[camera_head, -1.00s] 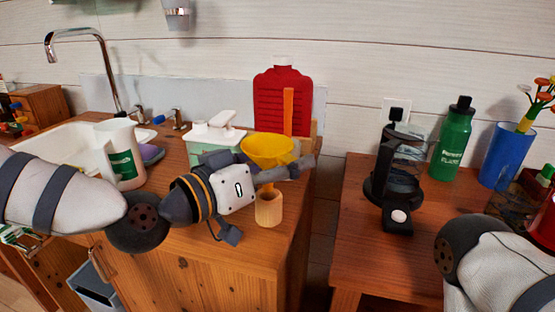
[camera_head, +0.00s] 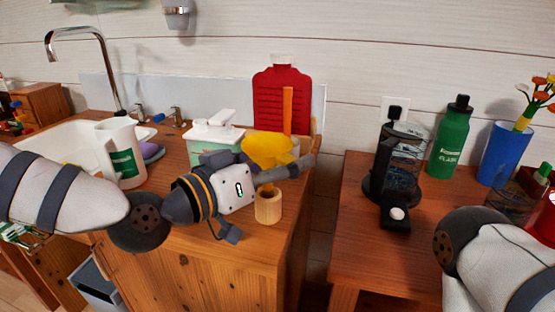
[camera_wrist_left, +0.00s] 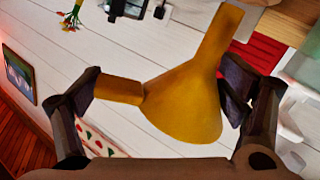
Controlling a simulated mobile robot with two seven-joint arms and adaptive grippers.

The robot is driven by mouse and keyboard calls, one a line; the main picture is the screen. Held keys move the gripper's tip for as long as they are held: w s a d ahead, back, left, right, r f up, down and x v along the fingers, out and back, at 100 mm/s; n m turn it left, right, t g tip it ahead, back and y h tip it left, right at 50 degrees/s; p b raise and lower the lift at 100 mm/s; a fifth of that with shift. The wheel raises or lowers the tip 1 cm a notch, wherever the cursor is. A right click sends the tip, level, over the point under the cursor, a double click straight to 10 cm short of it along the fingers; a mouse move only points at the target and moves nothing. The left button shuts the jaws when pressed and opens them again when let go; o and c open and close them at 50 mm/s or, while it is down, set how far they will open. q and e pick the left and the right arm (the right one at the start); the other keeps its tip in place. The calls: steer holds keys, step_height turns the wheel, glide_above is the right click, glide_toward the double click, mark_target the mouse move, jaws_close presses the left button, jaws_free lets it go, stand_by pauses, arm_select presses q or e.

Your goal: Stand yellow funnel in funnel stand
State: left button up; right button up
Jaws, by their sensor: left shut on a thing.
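The yellow funnel (camera_head: 266,146) is held by my left gripper (camera_head: 290,169), which is shut on it, above the right end of the wooden counter. In the left wrist view the funnel (camera_wrist_left: 185,100) sits between the two fingers, with its cone and narrow spout visible. The funnel stand, a light wooden cup (camera_head: 268,209), stands upright on the counter just below the funnel. The fingers partly hide the space between funnel and stand, so I cannot tell whether the spout is in the cup. My right arm shows at lower right, but its gripper is out of view.
A red board (camera_head: 283,98) leans at the wall behind. A white-topped green box (camera_head: 213,133), a white jug (camera_head: 121,155) and the sink (camera_head: 60,141) are to the left. Right, across a gap, a table (camera_head: 360,235) holds a black coffee maker (camera_head: 392,165) and a green bottle (camera_head: 451,140).

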arm_select(q)
steer(key=shift+f, duration=0.15)
stand_by(0.3)
steer(key=shift+f+b, duration=0.7)
steer(key=shift+f, duration=1.3)
steer(key=o, duration=0.7)
arm_select(e)
steer(key=shift+s+f+g, duration=0.3)
steer(key=shift+s+f, duration=0.4)
steer(key=shift+f, duration=0.05)
arm_select(q)
steer(key=v, duration=1.2)
steer(key=shift+r, duration=0.1)
